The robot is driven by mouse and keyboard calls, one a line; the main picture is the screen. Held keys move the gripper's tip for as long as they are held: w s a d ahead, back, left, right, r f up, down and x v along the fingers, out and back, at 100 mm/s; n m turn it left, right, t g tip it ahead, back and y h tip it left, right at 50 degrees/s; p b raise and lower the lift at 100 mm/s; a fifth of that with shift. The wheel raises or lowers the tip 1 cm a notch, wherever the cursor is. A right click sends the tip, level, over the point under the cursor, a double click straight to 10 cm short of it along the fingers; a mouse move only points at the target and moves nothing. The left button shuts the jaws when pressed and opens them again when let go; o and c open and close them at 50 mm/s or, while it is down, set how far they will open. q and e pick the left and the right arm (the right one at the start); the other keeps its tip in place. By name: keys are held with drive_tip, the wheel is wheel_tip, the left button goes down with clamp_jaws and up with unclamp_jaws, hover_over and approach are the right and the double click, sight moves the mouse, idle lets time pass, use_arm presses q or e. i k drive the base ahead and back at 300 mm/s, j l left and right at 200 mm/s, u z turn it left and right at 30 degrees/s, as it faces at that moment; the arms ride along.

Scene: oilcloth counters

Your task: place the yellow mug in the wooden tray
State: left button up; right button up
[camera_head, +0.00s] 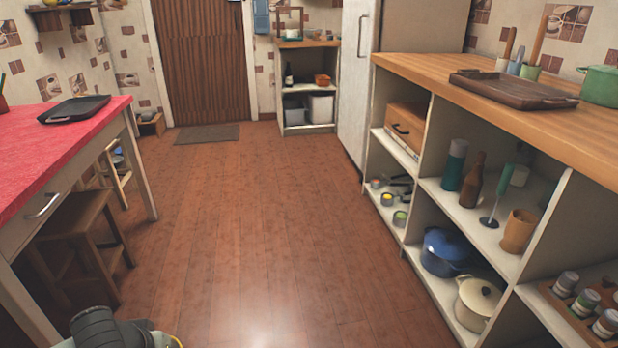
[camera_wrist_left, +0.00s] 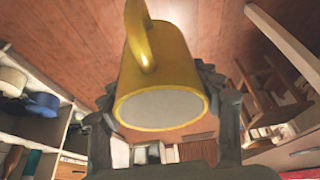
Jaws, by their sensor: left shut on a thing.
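The yellow mug (camera_wrist_left: 165,75) fills the middle of the left wrist view, with its handle towards the top and its round pale end facing the camera. My left gripper (camera_wrist_left: 164,108) is shut on it, one dark finger on each side. In the head view only a part of my left arm shows at the bottom left, and the mug cannot be made out there. The wooden tray (camera_head: 490,99), dark brown and shallow, lies on the wooden counter at the right, apart from the mug. Its inside looks empty. My right gripper is out of view.
The wooden counter (camera_head: 440,75) also bears a green pot (camera_head: 601,87) and a green cup with utensils (camera_head: 530,72). A red-topped table (camera_head: 60,150) with a black pan (camera_head: 74,109) stands at the left, a stool (camera_head: 80,228) below. The floor between is clear.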

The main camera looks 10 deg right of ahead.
sight(509, 88)
drive_tip(key=i+j+z, duration=0.1)
drive_tip(key=i, duration=1.35)
drive_tip(key=i+z, duration=0.35)
drive_tip(key=i+j+z, duration=0.15)
drive_tip(key=i+z, duration=0.2)
drive_tip(key=i+j+z, duration=0.4)
drive_tip(key=z, duration=0.3)
drive_tip(key=i+j+z, duration=0.15)
drive_tip(key=z, duration=0.2)
drive_tip(key=i+j+z, duration=0.2)
drive_tip(key=z, duration=0.2)
drive_tip(key=i+j+z, duration=0.2)
drive_tip(key=j+z, duration=0.15)
drive_tip(key=i+j+z, duration=0.15)
drive_tip(key=j+z, duration=0.6)
drive_tip(key=i+j, duration=0.05)
